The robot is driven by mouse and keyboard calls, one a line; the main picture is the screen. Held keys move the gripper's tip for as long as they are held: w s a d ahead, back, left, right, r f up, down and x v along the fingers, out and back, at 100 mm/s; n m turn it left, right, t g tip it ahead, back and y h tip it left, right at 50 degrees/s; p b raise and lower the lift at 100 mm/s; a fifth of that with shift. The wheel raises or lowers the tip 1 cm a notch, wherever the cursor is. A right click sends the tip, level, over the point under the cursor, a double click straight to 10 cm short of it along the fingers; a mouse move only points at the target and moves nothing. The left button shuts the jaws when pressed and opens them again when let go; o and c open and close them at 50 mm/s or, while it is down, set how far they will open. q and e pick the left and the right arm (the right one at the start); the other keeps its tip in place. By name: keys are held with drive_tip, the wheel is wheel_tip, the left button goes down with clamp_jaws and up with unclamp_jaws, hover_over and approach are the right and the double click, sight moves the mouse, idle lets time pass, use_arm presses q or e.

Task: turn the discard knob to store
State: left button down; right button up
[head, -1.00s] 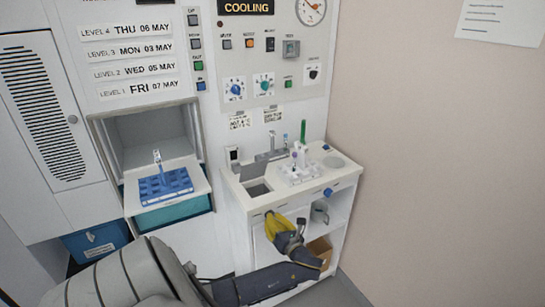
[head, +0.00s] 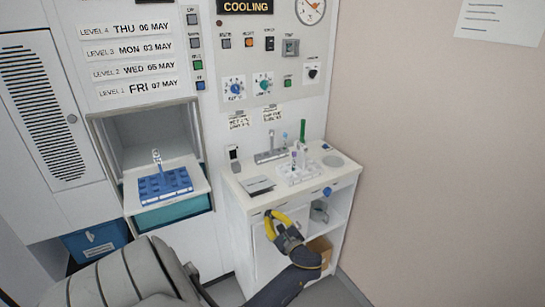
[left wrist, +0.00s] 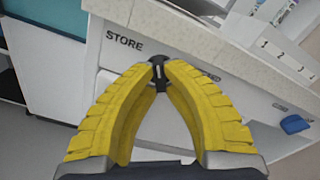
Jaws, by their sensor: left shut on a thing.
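The discard knob (left wrist: 158,72) is small and black with a short pale mark. It sits on the front of the white counter (head: 240,198). The word STORE (left wrist: 124,42) is printed to its left in the left wrist view; another label at its right is mostly hidden by a finger. My left gripper (head: 268,214) has yellow ribbed fingers, and in the left wrist view (left wrist: 158,66) their tips are closed around the knob, hiding its sides. The pale mark runs roughly up and down in that view. My right gripper is not in view.
A blue knob (head: 328,191) is farther right on the counter front; a dark flap (head: 261,186) lies on the counter top. A white rack with tubes (head: 298,171) stands there too. A blue rack (head: 165,184) sits in the open bay at left. Open shelves are below the counter.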

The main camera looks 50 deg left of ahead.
use_arm(q)
drive_tip(key=shift+n, duration=1)
drive_tip(key=c, duration=1.5)
unclamp_jaws()
drive_tip(key=shift+o, duration=0.2)
drive_tip(key=v, duration=1.2)
